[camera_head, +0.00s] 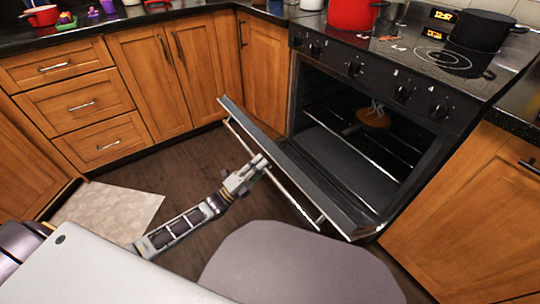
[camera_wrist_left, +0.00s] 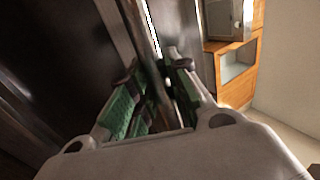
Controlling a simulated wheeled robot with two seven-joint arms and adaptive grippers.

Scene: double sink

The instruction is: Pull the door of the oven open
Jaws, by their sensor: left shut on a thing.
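The oven (camera_head: 375,120) stands at the right, and its door (camera_head: 300,165) is tilted down and outward, partly open. A rack and a brown round thing with steam marks (camera_head: 374,117) show inside. My left gripper (camera_head: 262,163) is at the long metal handle bar (camera_head: 275,182) on the door's outer face. In the left wrist view its green-padded fingers (camera_wrist_left: 155,95) are closed around the bar, which runs between them. My right gripper does not show in either view.
Wooden cabinets and drawers (camera_head: 82,105) line the left and back. A pale mat (camera_head: 108,211) lies on the dark floor. A red pot (camera_head: 352,14) and a black pot (camera_head: 480,30) stand on the hob. A grey rounded shape (camera_head: 300,265) fills the bottom foreground.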

